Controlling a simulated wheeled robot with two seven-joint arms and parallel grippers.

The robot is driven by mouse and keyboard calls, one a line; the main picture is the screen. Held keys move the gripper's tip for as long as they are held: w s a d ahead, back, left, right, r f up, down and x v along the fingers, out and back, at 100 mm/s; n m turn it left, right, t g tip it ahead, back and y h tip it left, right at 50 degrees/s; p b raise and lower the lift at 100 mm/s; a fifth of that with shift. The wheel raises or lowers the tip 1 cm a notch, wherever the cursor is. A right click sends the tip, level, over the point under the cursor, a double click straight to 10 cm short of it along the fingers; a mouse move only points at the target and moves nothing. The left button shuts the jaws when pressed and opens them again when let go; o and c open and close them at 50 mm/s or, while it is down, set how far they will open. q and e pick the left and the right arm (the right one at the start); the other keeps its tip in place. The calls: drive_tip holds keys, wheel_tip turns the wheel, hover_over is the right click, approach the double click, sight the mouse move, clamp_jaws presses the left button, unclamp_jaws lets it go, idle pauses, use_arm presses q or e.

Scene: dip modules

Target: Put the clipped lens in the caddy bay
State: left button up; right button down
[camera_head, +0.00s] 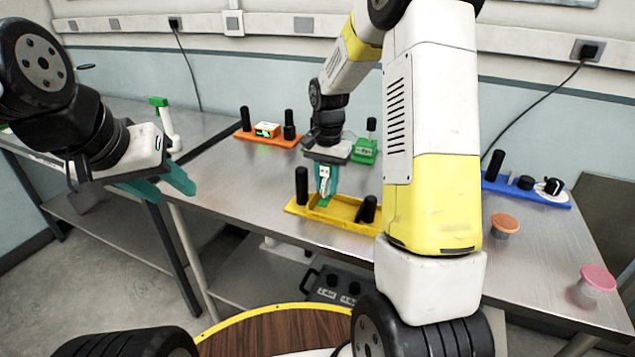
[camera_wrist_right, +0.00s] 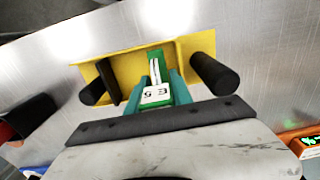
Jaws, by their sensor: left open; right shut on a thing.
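The yellow caddy (camera_head: 296,208) lies on the metal table with black posts standing at its ends and an open bay in its middle. My right gripper (camera_head: 324,195) is shut on a small green and white labelled piece, which I take as the clipped lens (camera_head: 323,173). In the right wrist view, the clipped lens (camera_wrist_right: 156,92) sits between the teal fingers, over the bay of the yellow caddy (camera_wrist_right: 130,66). I cannot tell whether it touches the bay floor. My left gripper (camera_head: 172,190) is open and empty, left of the table's front edge.
An orange fixture (camera_head: 268,140) with black posts and a green block (camera_head: 365,152) stand behind. A blue fixture (camera_head: 525,191), an orange-topped cup (camera_head: 506,224) and a pink-topped cup (camera_head: 597,280) are at the right. A green-topped white post (camera_head: 163,118) is at the left.

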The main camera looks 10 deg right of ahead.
sight(328, 194)
drive_tip(key=shift+w+d+f, duration=0.1)
drive_tip(key=shift+w+d, duration=0.05)
drive_tip(key=shift+f, duration=1.7)
drive_tip(key=shift+f, duration=0.15)
drive_tip(key=c, duration=1.4)
unclamp_jaws()
